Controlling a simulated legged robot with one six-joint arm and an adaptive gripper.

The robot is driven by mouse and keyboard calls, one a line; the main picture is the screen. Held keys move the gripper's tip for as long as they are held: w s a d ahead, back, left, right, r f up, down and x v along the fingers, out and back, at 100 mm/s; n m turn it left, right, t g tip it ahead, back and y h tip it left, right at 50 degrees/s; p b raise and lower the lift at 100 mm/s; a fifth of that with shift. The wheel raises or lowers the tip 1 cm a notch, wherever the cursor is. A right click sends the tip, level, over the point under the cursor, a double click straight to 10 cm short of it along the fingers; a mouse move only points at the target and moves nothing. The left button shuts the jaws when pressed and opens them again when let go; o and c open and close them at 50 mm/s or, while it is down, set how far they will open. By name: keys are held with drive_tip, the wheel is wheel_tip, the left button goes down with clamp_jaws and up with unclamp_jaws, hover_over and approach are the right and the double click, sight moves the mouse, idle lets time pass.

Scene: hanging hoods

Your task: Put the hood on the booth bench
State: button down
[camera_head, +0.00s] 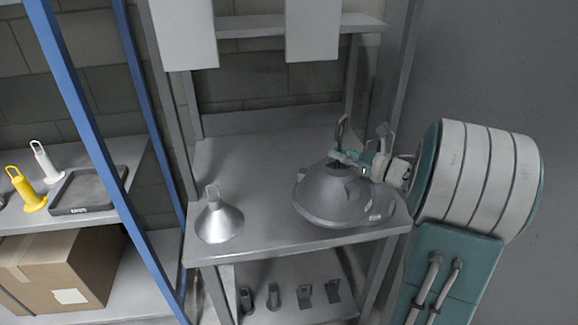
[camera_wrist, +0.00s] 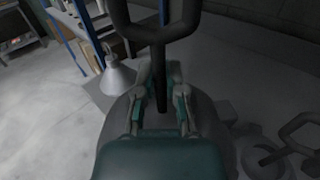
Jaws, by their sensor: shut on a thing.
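A large grey dome-shaped hood (camera_head: 330,197) with a dark loop handle is at the right of the metal booth bench (camera_head: 262,165). My gripper (camera_head: 352,158) comes in from the right and is shut on the stem of its handle. In the wrist view my gripper (camera_wrist: 161,100) has its fingers on both sides of the dark stem, with the hood (camera_wrist: 205,118) below. The hood looks upright, its rim at or just above the bench top; I cannot tell if it touches. A smaller, lighter cone-shaped hood (camera_head: 219,222) stands at the bench's front left.
A blue-framed shelf (camera_head: 75,95) on the left holds a yellow handled piece (camera_head: 27,190), a white one (camera_head: 45,162), a dark tray (camera_head: 88,190) and a cardboard box (camera_head: 62,270). Pale panels (camera_head: 312,30) hang above the bench. The bench's back left is clear.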

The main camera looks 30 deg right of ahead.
sight(310, 169)
drive_tip(key=shift+w+d, duration=0.15)
drive_tip(key=shift+w, duration=0.1)
drive_tip(key=w+a, duration=0.1)
drive_tip(key=w+a+f, duration=0.1)
drive_tip(key=w+a, duration=0.1)
drive_tip(key=w+a+f, duration=0.1)
drive_tip(key=a, duration=0.1)
drive_tip(key=shift+w+f, duration=0.15)
drive_tip(key=shift+w, duration=0.2)
drive_tip(key=w+a+f, duration=0.3)
drive_tip(key=w+f, duration=0.4)
drive_tip(key=f, duration=0.3)
drive_tip(key=shift+a+f, duration=0.15)
drive_tip(key=shift+f, duration=0.1)
drive_tip(key=c, duration=0.7)
unclamp_jaws()
drive_tip(key=shift+a, duration=0.2)
drive_tip(key=shift+s, duration=0.1)
